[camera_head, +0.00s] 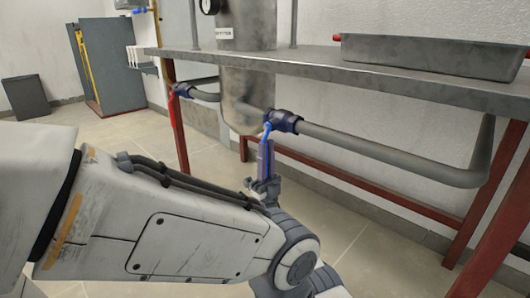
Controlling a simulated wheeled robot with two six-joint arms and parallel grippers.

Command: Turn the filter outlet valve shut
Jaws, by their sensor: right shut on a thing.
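A steel filter vessel (247,85) hangs through the frame, with a dark blue valve (285,121) on the pipe at its lower right. The valve's bright blue lever (267,130) points down from the valve body. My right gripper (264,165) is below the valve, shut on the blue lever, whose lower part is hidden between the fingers. A second valve (182,90) sits on the pipe left of the vessel, with a red lever (173,108) hanging down. My left gripper is not in view.
A grey pipe (390,157) runs right from the blue-levered valve and bends up. Red frame legs (495,205) and a low red rail (350,183) stand around it. A grey tray (430,54) rests on the shelf (390,75) above. Open floor lies at the left.

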